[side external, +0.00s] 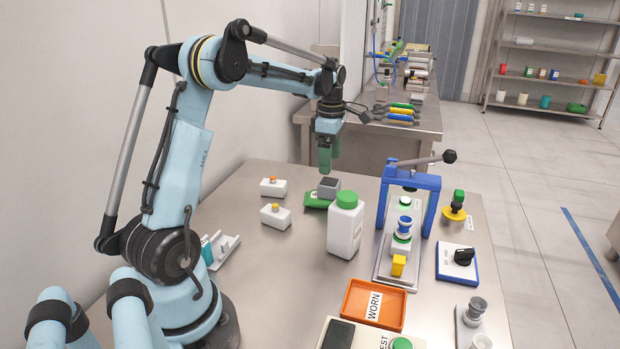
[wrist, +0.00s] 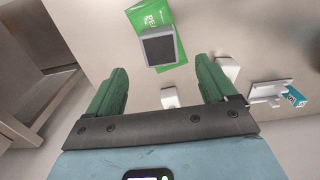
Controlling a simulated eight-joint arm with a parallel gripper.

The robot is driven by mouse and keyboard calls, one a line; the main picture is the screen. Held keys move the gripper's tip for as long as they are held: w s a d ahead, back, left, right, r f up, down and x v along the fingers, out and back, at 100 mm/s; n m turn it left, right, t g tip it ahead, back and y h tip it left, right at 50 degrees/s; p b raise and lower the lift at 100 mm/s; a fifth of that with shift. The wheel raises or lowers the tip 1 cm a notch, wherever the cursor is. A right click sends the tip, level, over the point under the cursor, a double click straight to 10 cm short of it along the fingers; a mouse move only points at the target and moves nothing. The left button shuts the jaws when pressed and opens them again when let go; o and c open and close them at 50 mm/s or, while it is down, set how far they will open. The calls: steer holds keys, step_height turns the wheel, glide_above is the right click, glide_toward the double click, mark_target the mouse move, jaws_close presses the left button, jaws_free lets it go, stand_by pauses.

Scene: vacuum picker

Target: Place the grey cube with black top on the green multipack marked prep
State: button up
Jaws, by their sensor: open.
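The grey cube with a dark top (side external: 329,187) rests on the green multipack (side external: 314,203), left of the tall white bottle in the side view. In the wrist view the cube (wrist: 159,47) lies over the pack (wrist: 174,76), with green showing around it. White lettering on the pack is only partly readable. My gripper (side external: 325,171) is above the cube with its green fingers pointing down, apart from it. In the wrist view my gripper (wrist: 161,66) is open and empty, with the cube beyond the fingertips.
A white bottle with green cap (side external: 346,225) stands close to the cube. White button boxes (side external: 273,188) (side external: 276,217) lie to the left. A blue lever press (side external: 408,215) stands right, and an orange tray marked WORN (side external: 374,304) lies in front.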

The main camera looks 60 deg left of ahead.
mark_target(329, 182)
steer(key=s+d+r+m+t+y, duration=0.1)
steer(key=s+d+r+m+t, duration=0.1)
steer(key=d+r+m, duration=0.35)
steer(key=s+d+r+m+t, duration=0.1)
steer(key=d+r+m, duration=0.1)
steer(key=d+m, duration=0.6)
steer(key=s+d+f+m+t+h, duration=0.1)
steer(key=s+d+f+m+t, duration=0.3)
steer(key=s+d+m, duration=0.4)
steer(key=d+f+m, duration=0.1)
steer(key=d+m, duration=0.2)
steer(key=m, duration=0.2)
steer(key=shift+d, duration=0.3)
